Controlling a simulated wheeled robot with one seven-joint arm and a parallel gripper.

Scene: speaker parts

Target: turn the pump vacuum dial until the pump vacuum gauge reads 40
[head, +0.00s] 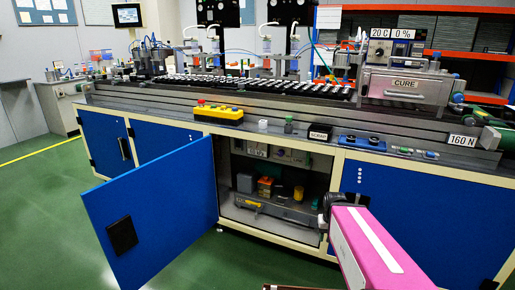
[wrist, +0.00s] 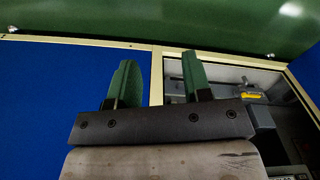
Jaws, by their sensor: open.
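The open cabinet (head: 272,225) under the bench holds a row of small panels (head: 285,154) with pale round faces near its top. I cannot tell which is the pump vacuum dial or gauge, and no reading is legible. My gripper (wrist: 159,82) shows two green fingers spread apart with nothing between them. In the wrist view it is in front of the frame post between a blue panel (wrist: 60,95) and the cabinet opening. In the head view my pink arm reaches in from the lower right, its dark end by the opening's right side.
The blue cabinet door (head: 160,215) stands swung out on the left of the opening. A blue front panel (head: 420,205) closes the bench on the right. A yellow button box (head: 218,115) sits on the bench edge above. Green floor is free in front.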

